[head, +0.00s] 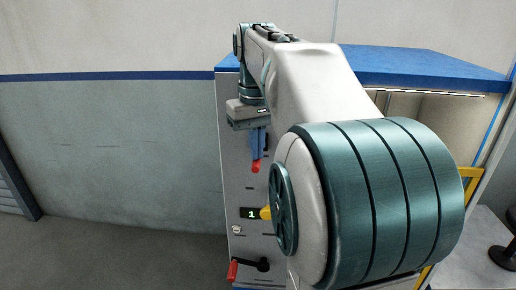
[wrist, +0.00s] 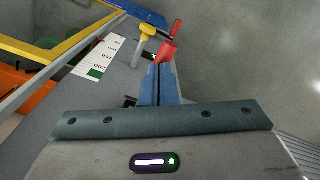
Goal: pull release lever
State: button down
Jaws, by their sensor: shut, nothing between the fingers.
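My gripper (head: 257,150) points down in front of the grey machine panel. Its blue fingers are together and empty; they also show in the wrist view (wrist: 161,72). A red piece (head: 256,166) is right at the fingertips, and it shows in the wrist view (wrist: 167,52). I cannot tell whether it is a handle touching them or part of the tips. A lever with a red grip (head: 233,270) and a black arm is low on the panel, apart from the gripper; its red end shows in the wrist view (wrist: 177,27). No label tells which is the release lever.
A yellow handle (head: 266,213) sticks out beside a small display (head: 250,213) reading 1, between fingertips and lower lever. The wrist view shows a white scale (wrist: 98,56), a yellow frame (wrist: 62,47) and an orange part (wrist: 38,92). Floor left of the machine is clear.

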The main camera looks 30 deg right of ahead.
notch_tip(320, 180, up, 7)
jog(key=s+a+p, duration=0.1)
jog(key=p, duration=0.4)
jog(key=shift+s+r+p, duration=0.2)
jog(key=shift+p, duration=0.15)
